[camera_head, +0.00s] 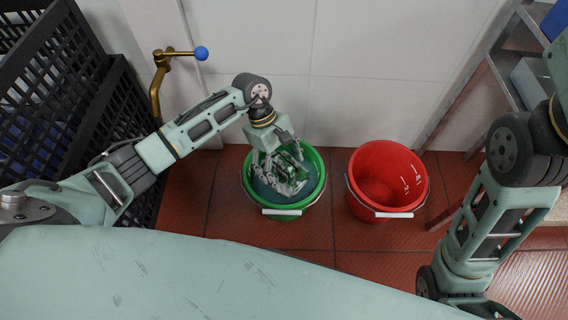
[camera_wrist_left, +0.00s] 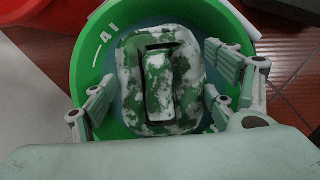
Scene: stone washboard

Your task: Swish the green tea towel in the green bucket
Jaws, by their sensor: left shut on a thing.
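The green bucket (camera_head: 318,168) stands on the floor against the wall, with dark bluish water (camera_head: 268,195) in it. The green tea towel (camera_head: 290,183), mottled green and white and bunched up, is inside the bucket at the water. My left gripper (camera_head: 283,158) reaches down into the bucket from above and is shut on the towel. How much of the towel is under water is hard to tell. My right gripper is out of view.
A red bucket (camera_head: 388,178), seemingly empty, stands just right of the green one. A brass tap with a blue knob (camera_head: 201,53) is on the wall at upper left. Black crates (camera_head: 105,110) stand at left, metal shelving (camera_head: 500,65) at right.

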